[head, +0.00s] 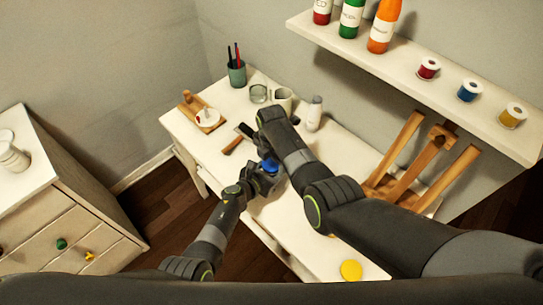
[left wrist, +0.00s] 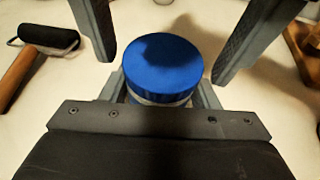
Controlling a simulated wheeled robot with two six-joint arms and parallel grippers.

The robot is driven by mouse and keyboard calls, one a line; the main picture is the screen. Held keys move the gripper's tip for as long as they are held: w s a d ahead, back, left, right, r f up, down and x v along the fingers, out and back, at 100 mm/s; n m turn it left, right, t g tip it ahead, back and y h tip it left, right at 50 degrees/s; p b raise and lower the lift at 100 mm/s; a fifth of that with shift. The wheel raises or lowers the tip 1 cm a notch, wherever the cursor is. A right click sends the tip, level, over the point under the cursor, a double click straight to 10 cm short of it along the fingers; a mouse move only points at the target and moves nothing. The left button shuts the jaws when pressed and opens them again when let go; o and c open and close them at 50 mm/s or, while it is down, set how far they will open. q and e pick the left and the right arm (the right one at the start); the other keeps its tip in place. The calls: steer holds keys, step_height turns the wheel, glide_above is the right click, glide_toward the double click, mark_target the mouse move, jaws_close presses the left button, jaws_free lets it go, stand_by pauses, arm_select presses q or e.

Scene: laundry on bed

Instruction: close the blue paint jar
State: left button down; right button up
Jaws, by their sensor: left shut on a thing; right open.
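The blue paint jar (head: 270,165) is on the white desk near its front edge, partly hidden by my arms. In the left wrist view its round blue lid (left wrist: 162,62) sits on top, with a pale rim below; how tight it is cannot be told. My left gripper (left wrist: 160,92) is shut around the jar's body, just below the lid. My right gripper (left wrist: 162,70) shows as two wide-apart fingers, one on each side of the lid and apart from it. In the head view the right fingers are hidden behind the arm.
A roller with a wooden handle (head: 236,144) lies left of the jar. Behind stand a brush cup (head: 237,75), a glass (head: 258,94), a mug and a white bottle (head: 314,114). A wooden easel (head: 402,150) is at right. A yellow disc (head: 351,270) lies at the front right.

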steer(key=c, duration=0.9)
steer(key=o, duration=1)
steer(key=shift+r, duration=2.2)
steer(key=shift+c, duration=0.5)
steer(key=shift+r, duration=1.8)
